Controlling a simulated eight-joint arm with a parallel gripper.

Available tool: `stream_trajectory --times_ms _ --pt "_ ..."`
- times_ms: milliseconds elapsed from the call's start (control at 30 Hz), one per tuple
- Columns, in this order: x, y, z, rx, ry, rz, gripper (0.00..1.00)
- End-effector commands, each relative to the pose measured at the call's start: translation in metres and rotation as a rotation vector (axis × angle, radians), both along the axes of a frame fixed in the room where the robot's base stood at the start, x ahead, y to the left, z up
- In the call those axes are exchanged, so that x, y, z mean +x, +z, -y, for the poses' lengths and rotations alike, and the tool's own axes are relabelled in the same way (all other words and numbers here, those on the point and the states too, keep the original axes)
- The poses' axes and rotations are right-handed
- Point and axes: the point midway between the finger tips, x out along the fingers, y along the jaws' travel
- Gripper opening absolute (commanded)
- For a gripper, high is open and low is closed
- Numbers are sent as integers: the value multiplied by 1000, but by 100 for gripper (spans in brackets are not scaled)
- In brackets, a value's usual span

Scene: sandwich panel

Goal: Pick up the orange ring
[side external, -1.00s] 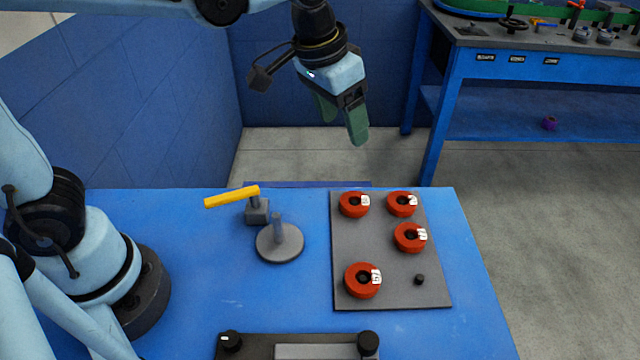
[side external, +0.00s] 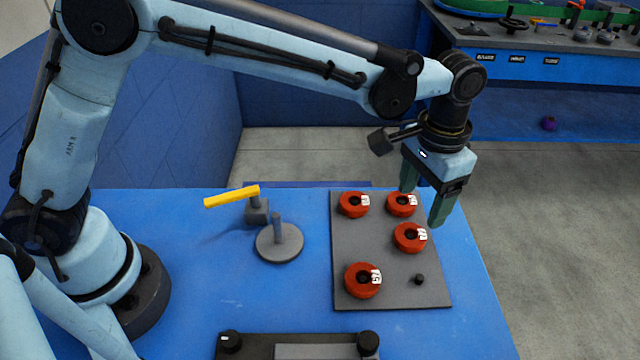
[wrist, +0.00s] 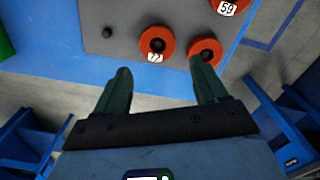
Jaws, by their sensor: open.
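Several orange-red rings with white labels sit on a grey panel (side external: 385,289). They are a far left ring (side external: 354,204), a far right ring (side external: 402,205), a middle right ring (side external: 409,238) and a near left ring (side external: 361,281). My gripper (side external: 422,206) is open and empty, above the panel's far right edge. Its green fingers point down. In the wrist view my gripper (wrist: 162,72) has the middle right ring (wrist: 156,43) ahead of the gap. The far right ring (wrist: 206,48) is partly hidden by the right finger. Finger height above the rings is hard to tell.
A bare black peg (side external: 420,279) stands at the panel's near right. Left of the panel are a grey disc with a post (side external: 279,243) and a yellow-handled lever (side external: 232,196). A dark fixture (side external: 298,346) lies at the front. Blue tabletop (side external: 190,265) is clear between them.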

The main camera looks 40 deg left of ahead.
Motion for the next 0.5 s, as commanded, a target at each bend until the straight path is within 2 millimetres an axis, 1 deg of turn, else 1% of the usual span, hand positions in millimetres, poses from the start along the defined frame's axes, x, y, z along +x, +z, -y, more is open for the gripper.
stream_trajectory --times_ms 33,100,267,367,500 --pt "0 -8 0 0 0 0 72" --pt "0 -16 0 0 0 1 72" --pt "0 -25 0 0 0 1 72" --pt "-2 -34 0 0 0 1 72" --pt "-5 -54 1 0 0 1 72"
